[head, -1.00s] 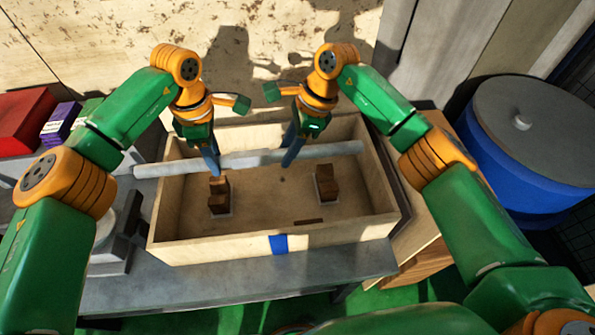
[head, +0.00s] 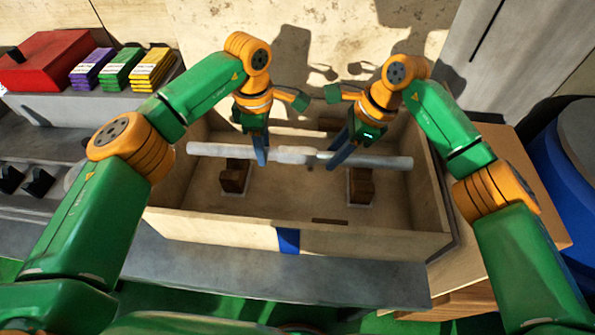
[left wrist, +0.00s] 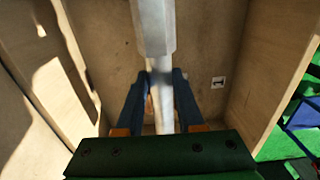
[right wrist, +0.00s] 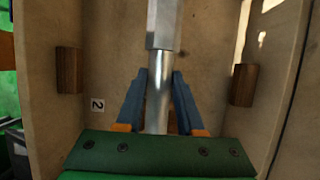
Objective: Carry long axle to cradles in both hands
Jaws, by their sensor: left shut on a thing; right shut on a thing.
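The long axle (head: 298,154) is a pale grey stepped bar with a thicker middle, held nearly level across the wooden box. My left gripper (head: 262,156) is shut on it left of the middle, and my right gripper (head: 336,160) right of the middle. Two brown wooden cradles stand on the box floor, the left cradle (head: 234,178) and the right cradle (head: 361,187). In the head view the axle passes just behind their tops; its height above them is unclear. The wrist views show the axle between the blue fingers, in the left (left wrist: 153,28) and the right (right wrist: 164,25).
The box (head: 375,243) has walls all round and a blue strip (head: 288,240) in front. Number marks 1 (left wrist: 218,82) and 2 (right wrist: 97,104) show on its floor. A red box (head: 45,62) and coloured stacks (head: 120,68) stand left; a blue drum (head: 570,190) stands right.

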